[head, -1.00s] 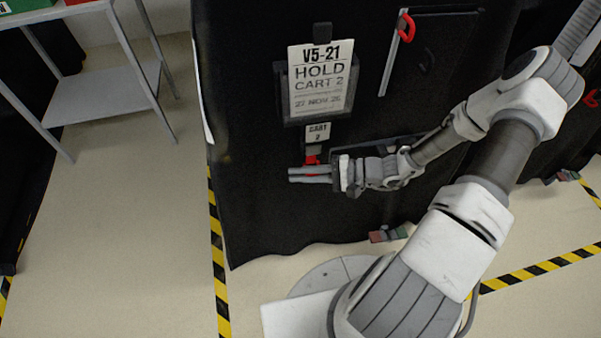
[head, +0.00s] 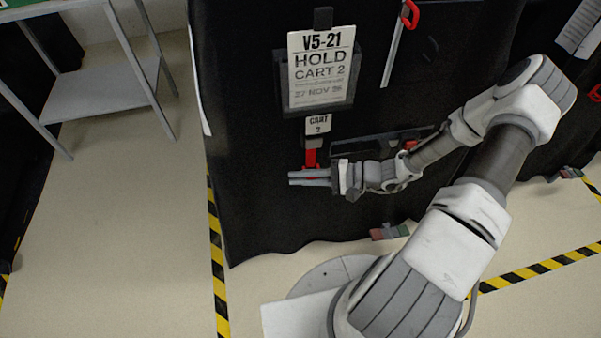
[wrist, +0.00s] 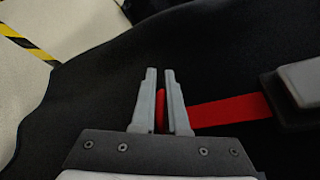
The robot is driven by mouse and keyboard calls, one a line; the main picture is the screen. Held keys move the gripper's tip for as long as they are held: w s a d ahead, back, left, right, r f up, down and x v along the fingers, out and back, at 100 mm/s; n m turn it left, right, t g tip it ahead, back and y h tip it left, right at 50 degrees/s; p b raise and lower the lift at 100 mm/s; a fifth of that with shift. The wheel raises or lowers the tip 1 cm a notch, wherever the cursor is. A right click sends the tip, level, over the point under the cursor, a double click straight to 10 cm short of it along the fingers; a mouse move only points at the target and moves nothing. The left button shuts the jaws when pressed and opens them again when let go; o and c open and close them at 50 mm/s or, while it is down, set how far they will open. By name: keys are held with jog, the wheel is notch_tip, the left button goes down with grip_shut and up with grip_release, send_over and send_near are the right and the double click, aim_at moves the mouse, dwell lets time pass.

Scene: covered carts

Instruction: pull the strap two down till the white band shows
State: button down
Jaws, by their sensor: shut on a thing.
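The cart is draped in a black cover (head: 262,205). The red strap (head: 310,158) runs down from under the tag to my gripper (head: 292,178). In the wrist view the strap (wrist: 230,111) is flat and red, leading from a dark and grey buckle (wrist: 295,90) on the right to my gripper (wrist: 162,75). My fingers are shut on its red end. I see no white band on the visible strap; the part between the fingers is partly hidden.
The large sign (head: 320,68) hangs above. A second red pull (head: 410,14) is at the upper right. A grey shelf table (head: 100,90) stands at left. Yellow-black tape (head: 216,250) marks the floor, which is clear at left.

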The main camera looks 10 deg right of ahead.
notch_tip(320, 180, down, 7)
jog(key=b, duration=0.2)
jog(key=shift+b, duration=0.35)
jog(key=c, duration=0.9)
grip_release()
jog(key=shift+r, duration=0.1)
jog(key=p+v, duration=0.3)
jog(key=v, duration=1.4)
jog(key=shift+s+d+r+p, duration=0.1)
jog(key=shift+s+d+p, duration=0.1)
jog(key=shift+p, duration=0.1)
